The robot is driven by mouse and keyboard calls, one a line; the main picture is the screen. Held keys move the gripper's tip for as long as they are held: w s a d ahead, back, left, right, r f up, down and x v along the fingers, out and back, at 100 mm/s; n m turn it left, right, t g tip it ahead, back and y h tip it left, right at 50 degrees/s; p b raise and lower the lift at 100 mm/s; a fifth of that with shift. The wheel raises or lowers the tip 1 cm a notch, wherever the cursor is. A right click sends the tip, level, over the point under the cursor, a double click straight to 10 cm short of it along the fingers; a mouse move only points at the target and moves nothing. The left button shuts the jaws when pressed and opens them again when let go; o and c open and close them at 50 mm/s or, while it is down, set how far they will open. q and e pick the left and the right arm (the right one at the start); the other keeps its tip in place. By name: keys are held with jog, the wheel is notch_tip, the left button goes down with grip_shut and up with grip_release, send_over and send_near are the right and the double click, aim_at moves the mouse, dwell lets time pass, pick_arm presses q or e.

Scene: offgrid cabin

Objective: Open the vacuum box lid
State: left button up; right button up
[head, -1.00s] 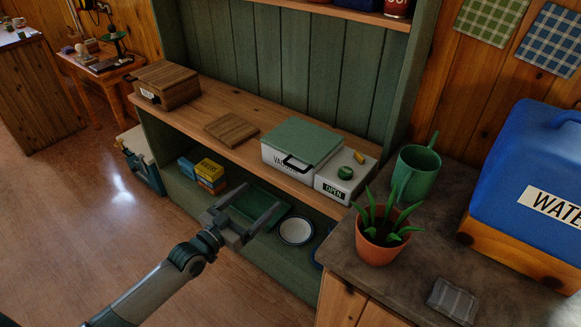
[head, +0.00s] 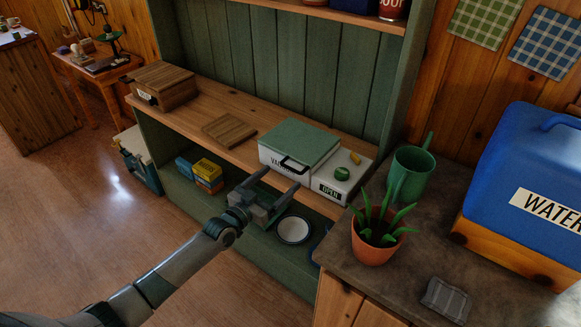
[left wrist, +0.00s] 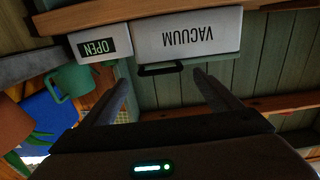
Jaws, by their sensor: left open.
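The vacuum box (head: 283,161) is white with a flat green lid (head: 300,141) and stands on the wooden shelf. Its lid is closed. A black handle (head: 293,165) sticks out at the lid's front edge. In the left wrist view the box front (left wrist: 188,35) appears upside down, with the handle (left wrist: 160,69) beyond it. A white panel labelled OPEN (head: 331,191) with a green knob (head: 342,173) adjoins the box on the right. My left gripper (head: 280,183) is open and empty, just in front of and below the handle, apart from it. My right gripper is not in view.
A wooden box (head: 163,87) and a wooden board (head: 229,130) lie left on the shelf. A plate (head: 294,230) is on the lower shelf.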

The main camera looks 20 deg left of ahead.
aim_at(289, 169)
pick_arm(q)
jog(key=shift+p+x, duration=0.3)
jog(key=shift+x, duration=3.1)
jog(key=c, duration=1.4)
jog(key=shift+o, duration=0.2)
jog(key=shift+r, duration=0.15)
